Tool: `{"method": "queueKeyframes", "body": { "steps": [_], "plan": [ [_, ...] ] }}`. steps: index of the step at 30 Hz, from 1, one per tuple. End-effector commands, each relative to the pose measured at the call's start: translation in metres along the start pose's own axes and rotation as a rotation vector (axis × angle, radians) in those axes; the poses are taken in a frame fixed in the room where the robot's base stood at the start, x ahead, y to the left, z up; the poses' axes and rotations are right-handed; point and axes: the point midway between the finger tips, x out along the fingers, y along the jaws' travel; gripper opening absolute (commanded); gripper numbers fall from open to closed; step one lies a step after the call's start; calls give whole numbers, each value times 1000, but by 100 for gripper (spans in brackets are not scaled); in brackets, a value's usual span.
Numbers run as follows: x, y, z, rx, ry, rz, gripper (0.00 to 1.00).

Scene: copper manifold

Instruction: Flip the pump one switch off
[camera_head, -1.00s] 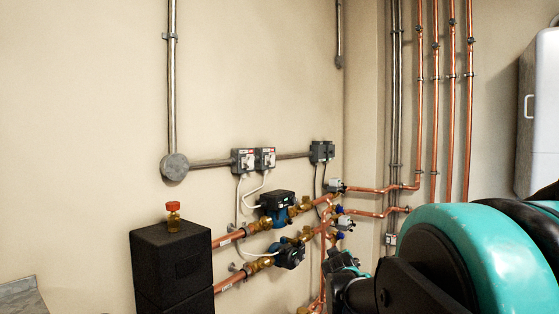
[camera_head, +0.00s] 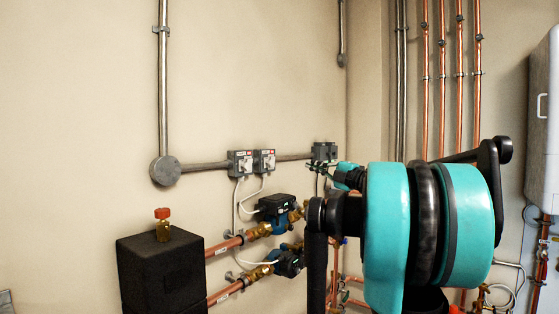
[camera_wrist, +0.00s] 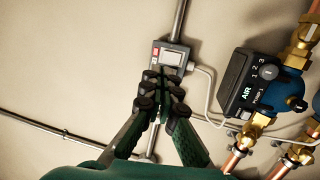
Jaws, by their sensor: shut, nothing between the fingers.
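Two grey switch boxes with pale fronts and red labels, a left one (camera_head: 240,162) and a right one (camera_head: 264,161), sit side by side on the wall. The labels are too small to read, so I cannot tell which is pump one's. One switch box (camera_wrist: 171,55) shows in the wrist view, just beyond my fingertips; its lower part is partly covered by them. My gripper (camera_wrist: 161,77) is shut and empty, pointing at that box. I cannot tell whether it touches. In the head view my gripper (camera_head: 318,167) is right of both boxes.
A pump marked PUMP 1 (camera_wrist: 250,88) sits right of my fingers in the wrist view, with a white cable nearby. The head view shows an upper pump (camera_head: 274,207), a lower pump (camera_head: 289,262), copper pipes and a black block (camera_head: 160,265). A grey box (camera_head: 323,151) is near my gripper.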

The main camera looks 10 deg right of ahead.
Motion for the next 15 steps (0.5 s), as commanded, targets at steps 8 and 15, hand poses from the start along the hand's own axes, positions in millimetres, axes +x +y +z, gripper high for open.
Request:
{"method": "queueKeyframes", "body": {
  "steps": [8,15],
  "plan": [
    [-6,0,-14,-32,111,-68,0],
    [-7,0,-15,-33,117,-71,0]
  ]
}}
